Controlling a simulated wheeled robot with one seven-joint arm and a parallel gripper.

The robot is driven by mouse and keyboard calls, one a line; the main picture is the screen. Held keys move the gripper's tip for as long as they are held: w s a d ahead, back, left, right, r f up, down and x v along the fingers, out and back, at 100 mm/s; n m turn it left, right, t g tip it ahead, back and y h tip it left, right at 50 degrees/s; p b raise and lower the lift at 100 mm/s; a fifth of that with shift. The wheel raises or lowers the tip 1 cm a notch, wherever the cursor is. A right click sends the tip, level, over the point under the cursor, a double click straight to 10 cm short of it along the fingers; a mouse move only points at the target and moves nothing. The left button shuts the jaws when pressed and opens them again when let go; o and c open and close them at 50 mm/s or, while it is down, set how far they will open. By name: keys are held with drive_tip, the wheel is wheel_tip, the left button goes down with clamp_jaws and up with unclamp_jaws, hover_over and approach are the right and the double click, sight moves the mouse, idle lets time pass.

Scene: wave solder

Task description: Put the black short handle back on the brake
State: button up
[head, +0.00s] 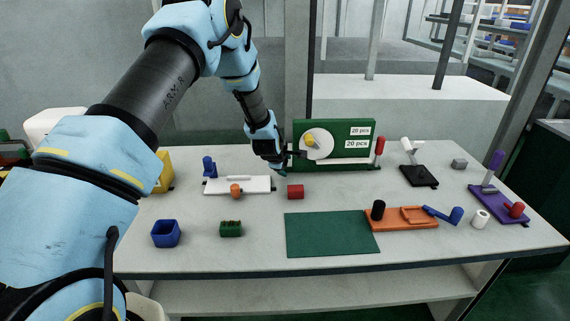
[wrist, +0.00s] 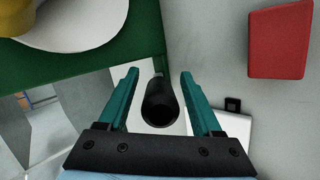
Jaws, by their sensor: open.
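In the wrist view, a short black hollow cylinder (wrist: 160,103), which looks like the black short handle, lies between the two teal fingers of my open gripper (wrist: 160,78), with a gap on each side. Its far end and what it joins are hidden. My gripper is also in the head view (head: 286,165), at the left end of an upright green panel (head: 340,132) with a white disc (head: 318,144), a yellow knob and a red-topped lever (head: 379,147). No part is labelled as the brake. The panel also shows in the wrist view (wrist: 100,75).
A red block (head: 295,191) lies just in front of the gripper. A white plate (head: 250,185) is to its left. A green mat (head: 330,240) and an orange tray (head: 400,224) with a black cylinder (head: 378,210) lie nearer.

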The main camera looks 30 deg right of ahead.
clamp_jaws()
idle(0.5)
idle(0.9)
